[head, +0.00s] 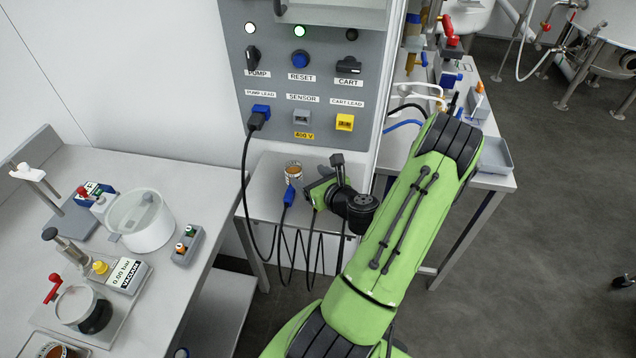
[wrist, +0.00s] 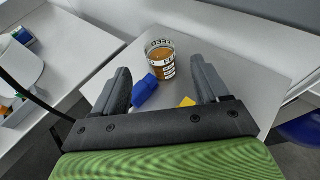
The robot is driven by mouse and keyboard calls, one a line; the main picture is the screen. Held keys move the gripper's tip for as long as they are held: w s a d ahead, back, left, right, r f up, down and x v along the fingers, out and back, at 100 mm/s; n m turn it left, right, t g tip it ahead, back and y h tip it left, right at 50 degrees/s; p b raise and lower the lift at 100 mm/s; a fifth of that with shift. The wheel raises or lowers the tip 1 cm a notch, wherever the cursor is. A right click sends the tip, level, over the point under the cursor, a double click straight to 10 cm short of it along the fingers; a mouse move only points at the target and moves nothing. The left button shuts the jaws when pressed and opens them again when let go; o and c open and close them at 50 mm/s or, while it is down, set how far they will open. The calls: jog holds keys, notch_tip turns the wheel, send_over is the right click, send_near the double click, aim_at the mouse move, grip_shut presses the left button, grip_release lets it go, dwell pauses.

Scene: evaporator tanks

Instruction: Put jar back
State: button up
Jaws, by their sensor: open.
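A small clear jar (head: 293,170) with amber contents and a white label stands upright on the small grey shelf (head: 262,190) below the control panel. In the wrist view the jar (wrist: 161,57) shows lettering that seems to read FEED. My gripper (head: 316,186) is just right of the jar in the head view. In the wrist view my gripper (wrist: 160,74) is open and empty, with the jar just beyond and between its fingertips. I cannot tell whether any finger touches it.
A blue plug (head: 289,195) with a coiled black cable sits close to the jar; it also shows between my fingers (wrist: 145,90). A yellow piece (wrist: 187,102) lies near the right finger.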

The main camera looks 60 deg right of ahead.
jog(key=p+v, duration=0.2)
jog(key=v, duration=0.1)
jog(key=shift+s+a+r+p, duration=0.1)
jog(key=shift+s+r+p, duration=0.1)
jog(key=shift+p, duration=0.2)
jog(key=p, duration=0.1)
jog(key=s+p, duration=0.1)
jog(key=p, duration=0.1)
jog(key=shift+s+a+r, duration=0.15)
jog(key=shift+a+r, duration=0.05)
jog(key=shift+a, duration=0.1)
